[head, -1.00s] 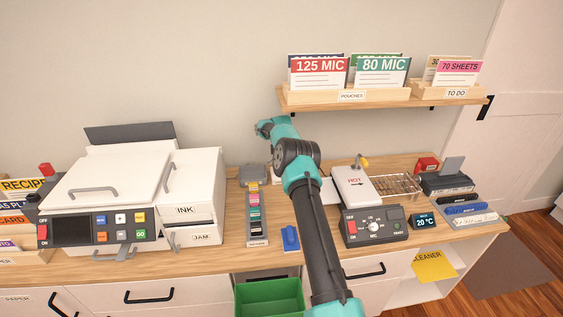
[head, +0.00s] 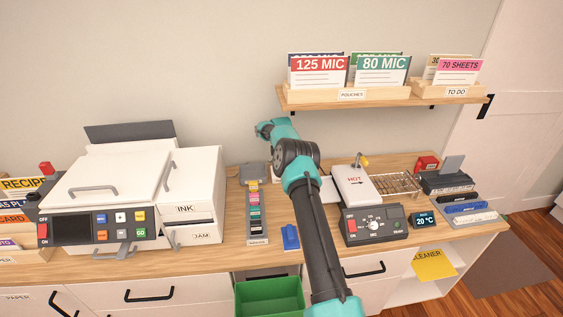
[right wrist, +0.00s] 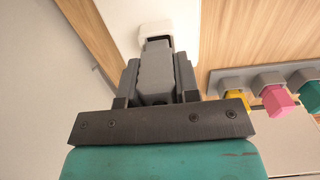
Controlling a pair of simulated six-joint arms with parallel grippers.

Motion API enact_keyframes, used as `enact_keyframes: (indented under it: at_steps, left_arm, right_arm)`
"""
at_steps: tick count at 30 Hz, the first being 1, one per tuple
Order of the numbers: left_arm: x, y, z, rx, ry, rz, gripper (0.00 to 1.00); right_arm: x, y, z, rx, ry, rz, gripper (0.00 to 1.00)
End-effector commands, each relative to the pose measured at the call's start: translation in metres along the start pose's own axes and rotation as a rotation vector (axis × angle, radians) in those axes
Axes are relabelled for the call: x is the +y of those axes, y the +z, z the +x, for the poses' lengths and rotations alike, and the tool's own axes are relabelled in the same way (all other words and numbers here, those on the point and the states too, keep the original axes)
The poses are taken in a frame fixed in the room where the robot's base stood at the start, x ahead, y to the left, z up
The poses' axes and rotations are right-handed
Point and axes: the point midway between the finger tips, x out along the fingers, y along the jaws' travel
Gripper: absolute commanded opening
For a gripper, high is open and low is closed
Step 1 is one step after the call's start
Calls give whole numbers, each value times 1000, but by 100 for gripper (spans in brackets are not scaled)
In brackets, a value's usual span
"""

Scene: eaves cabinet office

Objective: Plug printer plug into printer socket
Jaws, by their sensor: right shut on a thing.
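In the right wrist view my right gripper (right wrist: 157,75) is shut on a grey plug (right wrist: 156,62). The far end of the plug meets a white block (right wrist: 164,14), which looks like the printer socket, by the wooden desk top. I cannot tell how deep the plug sits in it. In the head view my right arm reaches over the desk, its wrist bent left near the wall. Its fingers and the plug cannot be made out there. The white printer (head: 110,190) stands at the left. My left gripper is not in view.
A laminator (head: 372,225) stands to the right of my arm. A shelf (head: 385,98) hangs above. A green bin (head: 268,298) is below.

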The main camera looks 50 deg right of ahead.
Motion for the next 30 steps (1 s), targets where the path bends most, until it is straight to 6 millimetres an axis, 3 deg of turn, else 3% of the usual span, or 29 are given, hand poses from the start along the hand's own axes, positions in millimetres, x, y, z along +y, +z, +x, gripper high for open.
enact_keyframes:
  at_steps: [23, 24, 30]
  left_arm:
    - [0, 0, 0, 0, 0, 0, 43]
    - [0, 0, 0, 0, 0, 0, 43]
    - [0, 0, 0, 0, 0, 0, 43]
  right_arm:
    - [0, 0, 16, 0, -1, 0, 6]
    - [0, 0, 15, 0, -1, 0, 32]
    - [0, 0, 16, 0, -1, 0, 51]
